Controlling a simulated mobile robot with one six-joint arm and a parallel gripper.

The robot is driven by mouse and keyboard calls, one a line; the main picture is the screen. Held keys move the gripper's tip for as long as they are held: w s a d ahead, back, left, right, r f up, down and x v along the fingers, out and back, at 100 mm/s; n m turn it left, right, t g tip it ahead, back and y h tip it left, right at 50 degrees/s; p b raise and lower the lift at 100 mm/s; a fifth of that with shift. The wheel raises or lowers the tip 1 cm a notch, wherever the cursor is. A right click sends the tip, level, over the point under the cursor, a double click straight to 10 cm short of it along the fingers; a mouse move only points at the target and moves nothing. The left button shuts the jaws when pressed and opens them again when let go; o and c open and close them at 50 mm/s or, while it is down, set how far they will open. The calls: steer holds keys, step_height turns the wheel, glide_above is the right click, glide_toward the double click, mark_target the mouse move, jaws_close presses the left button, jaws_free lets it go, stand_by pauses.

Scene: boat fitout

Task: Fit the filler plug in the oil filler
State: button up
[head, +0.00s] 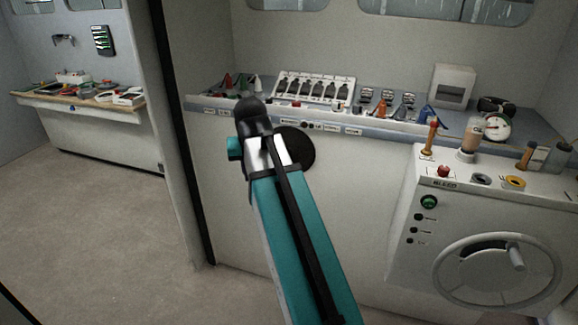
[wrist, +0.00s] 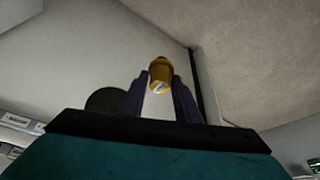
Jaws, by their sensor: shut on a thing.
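In the wrist view my gripper (wrist: 160,79) is shut on a yellow-brown plug (wrist: 160,70), held between the tips of two dark fingers. The plug's lower end shows a pale mark. In the head view my arm reaches up over the floor towards the wall below the counter; the gripper and plug are hidden there. At the right, the console top carries a yellow ring-shaped fitting (head: 514,182) and a grey ring-shaped fitting (head: 480,179). I cannot tell for certain which one is the oil filler. The plug is apart from both.
The white console (head: 425,205) has a red button (head: 443,171), an orange-handled tool (head: 431,136) and a handwheel (head: 498,270). Behind it, the counter holds a rack (head: 315,86), a gauge (head: 497,127) and several small tools. A bench (head: 90,118) stands far left. The left floor is clear.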

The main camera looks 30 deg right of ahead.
steer(key=w+a+f+n+y, duration=0.1)
steer(key=w+a+n, duration=0.1)
steer(key=a, duration=0.6)
steer(key=w+a+f+n, duration=0.2)
steer(key=a, duration=0.5)
steer(key=shift+a+n+t+y, duration=0.3)
steer(key=shift+a+n+y, duration=0.05)
steer(key=shift+n+y, duration=0.05)
steer(key=shift+d, duration=0.1)
